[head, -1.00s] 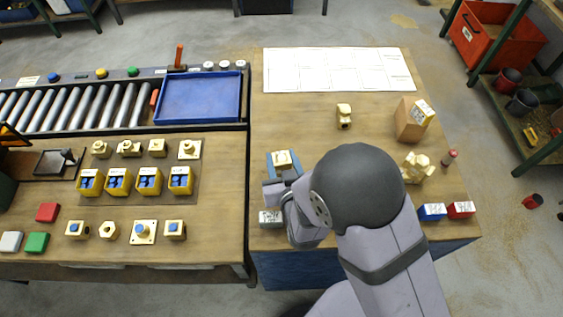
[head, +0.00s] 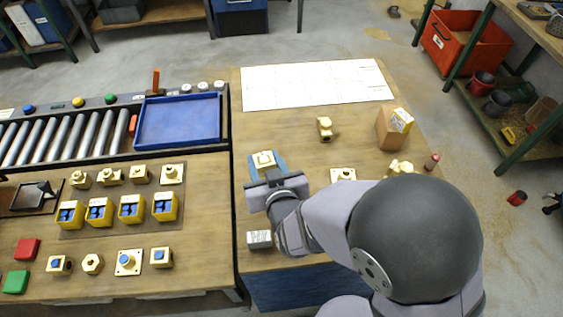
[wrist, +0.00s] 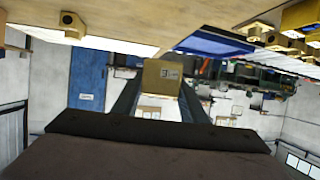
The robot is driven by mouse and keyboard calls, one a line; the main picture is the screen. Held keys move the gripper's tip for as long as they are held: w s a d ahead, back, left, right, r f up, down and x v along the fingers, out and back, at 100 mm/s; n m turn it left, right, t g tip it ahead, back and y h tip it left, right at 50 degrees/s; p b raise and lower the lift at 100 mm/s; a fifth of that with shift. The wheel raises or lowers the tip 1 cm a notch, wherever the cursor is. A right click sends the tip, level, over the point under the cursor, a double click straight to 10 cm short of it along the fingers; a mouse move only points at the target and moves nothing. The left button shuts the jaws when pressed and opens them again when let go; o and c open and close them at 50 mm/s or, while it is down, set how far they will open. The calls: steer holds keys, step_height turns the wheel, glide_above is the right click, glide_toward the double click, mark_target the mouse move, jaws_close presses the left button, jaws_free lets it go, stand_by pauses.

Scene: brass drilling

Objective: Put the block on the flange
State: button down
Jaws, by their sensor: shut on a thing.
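My gripper (head: 266,168) is shut on a brass-coloured block (head: 264,158), near the left edge of the right-hand table. In the wrist view the block (wrist: 160,78), with a small pale label, sits between the two dark fingers. The gripper points away from me, roughly level, and the table appears upside down at the top of that view.
A brass fitting (head: 325,129) and a cardboard box (head: 393,127) stand farther back. A white sheet (head: 315,84) lies at the back.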

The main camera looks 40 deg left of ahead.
steer(key=shift+w+r, duration=0.1)
steer(key=shift+w+d, duration=0.1)
steer(key=shift+w, duration=0.15)
steer(key=w+d+r+m+t+h+b, duration=0.2)
steer(key=w+d+r, duration=0.25)
steer(key=w, duration=0.25)
steer(key=w+d+r+m+t+h+b, duration=0.2)
steer(key=w+d+r, duration=0.1)
steer(key=w+d, duration=0.3)
steer(key=m+h, duration=0.2)
glide_above(346, 173)
step_height(346, 173, down, 3)
steer(key=shift+w+f+t, duration=0.1)
steer(key=shift+t, duration=0.3)
steer(key=shift+y, duration=0.3)
steer(key=shift+f, duration=5)
